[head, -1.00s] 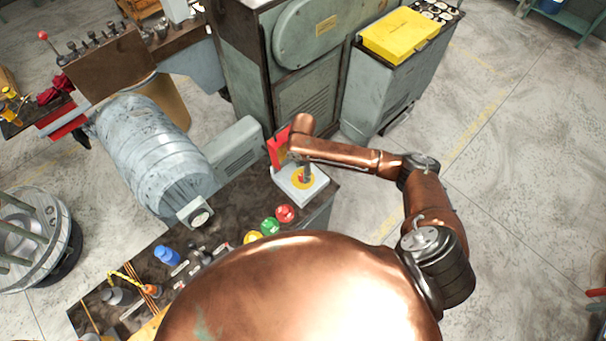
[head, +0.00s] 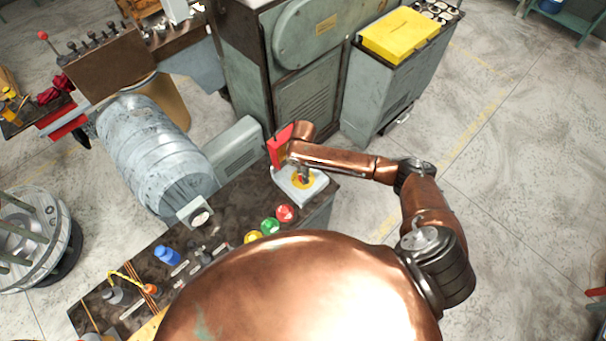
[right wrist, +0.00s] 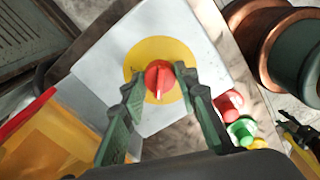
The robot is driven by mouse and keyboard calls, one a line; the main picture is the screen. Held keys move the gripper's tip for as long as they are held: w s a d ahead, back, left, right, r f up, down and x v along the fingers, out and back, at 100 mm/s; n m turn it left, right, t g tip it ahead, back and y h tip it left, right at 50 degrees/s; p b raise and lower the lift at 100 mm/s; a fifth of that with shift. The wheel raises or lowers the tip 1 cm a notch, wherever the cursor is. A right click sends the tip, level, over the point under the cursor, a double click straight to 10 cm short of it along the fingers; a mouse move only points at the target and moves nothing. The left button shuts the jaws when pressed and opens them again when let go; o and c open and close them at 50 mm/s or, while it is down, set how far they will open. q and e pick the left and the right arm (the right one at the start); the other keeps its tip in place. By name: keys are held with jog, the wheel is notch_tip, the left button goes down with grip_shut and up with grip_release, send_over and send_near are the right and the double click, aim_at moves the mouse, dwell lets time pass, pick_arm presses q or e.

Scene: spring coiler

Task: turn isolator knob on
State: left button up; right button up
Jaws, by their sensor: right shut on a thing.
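The isolator is a light grey box (head: 290,190) with a yellow disc, at the far right corner of the dark bench. In the right wrist view its red knob (right wrist: 160,82) sits in the middle of the yellow disc (right wrist: 158,52). The knob's white mark points toward the bottom of that picture. My right gripper (right wrist: 156,75) is shut on the knob, one finger on each side. In the head view the right gripper (head: 305,174) reaches down over the box, and the arm and fingers hide the knob.
A red panel (head: 278,150) stands up behind the box. Red (head: 285,212), green (head: 270,226) and yellow buttons are in front of it on the bench. A large grey motor (head: 152,150) lies left. A grey cabinet with a yellow top (head: 400,36) stands behind.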

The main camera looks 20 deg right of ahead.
jog(key=c, duration=0.3)
jog(key=shift+c, duration=0.2)
